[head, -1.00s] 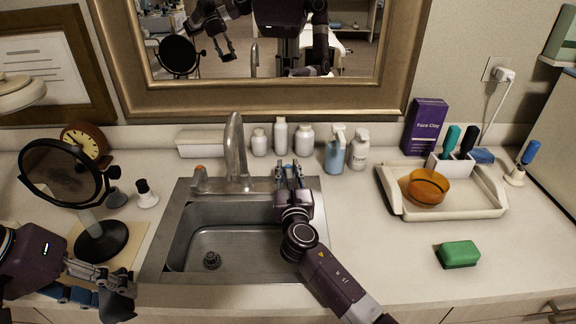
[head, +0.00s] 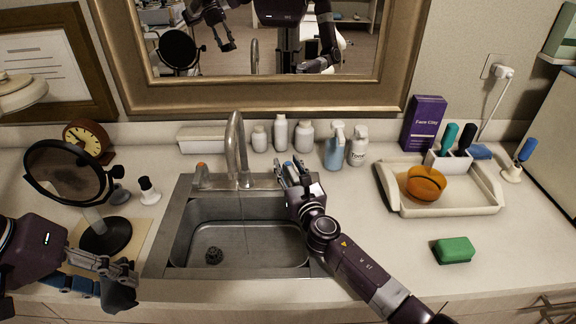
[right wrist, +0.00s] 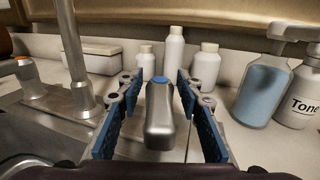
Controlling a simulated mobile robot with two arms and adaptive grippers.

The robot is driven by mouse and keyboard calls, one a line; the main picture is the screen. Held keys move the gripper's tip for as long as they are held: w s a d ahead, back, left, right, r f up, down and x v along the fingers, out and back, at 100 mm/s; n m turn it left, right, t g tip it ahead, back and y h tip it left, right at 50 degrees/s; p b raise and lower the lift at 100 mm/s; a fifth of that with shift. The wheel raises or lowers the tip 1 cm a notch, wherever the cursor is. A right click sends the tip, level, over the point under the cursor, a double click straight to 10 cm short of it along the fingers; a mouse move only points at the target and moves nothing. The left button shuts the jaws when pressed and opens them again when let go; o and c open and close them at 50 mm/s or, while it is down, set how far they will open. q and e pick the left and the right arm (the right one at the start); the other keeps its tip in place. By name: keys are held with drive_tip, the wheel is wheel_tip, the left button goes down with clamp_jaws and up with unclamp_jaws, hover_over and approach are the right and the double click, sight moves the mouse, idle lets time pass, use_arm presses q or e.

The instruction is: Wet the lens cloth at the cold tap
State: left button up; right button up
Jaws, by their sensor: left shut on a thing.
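My left gripper (head: 112,274) is at the lower left, shut on a dark grey cloth (head: 120,296) that hangs over the counter's front, left of the sink. The steel tap spout (head: 236,150) stands at the back of the sink (head: 175,232). A thin stream of water (head: 245,215) appears to fall from it into the basin. The blue-marked cold tap handle (right wrist: 160,115) stands between the fingers of my right gripper (right wrist: 160,100). Those fingers are open, with gaps on both sides. In the head view my right gripper (head: 292,172) largely hides that handle.
The orange-marked handle (head: 200,175) is left of the spout. A round mirror (head: 68,172) on a stand is beside my left gripper. Several bottles (head: 281,133) line the wall behind the sink. A tray (head: 480,207) with an orange bowl (head: 426,183) and a green sponge (head: 455,250) are at right.

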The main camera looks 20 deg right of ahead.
drive_tip(key=s, duration=1.2)
idle(0.3)
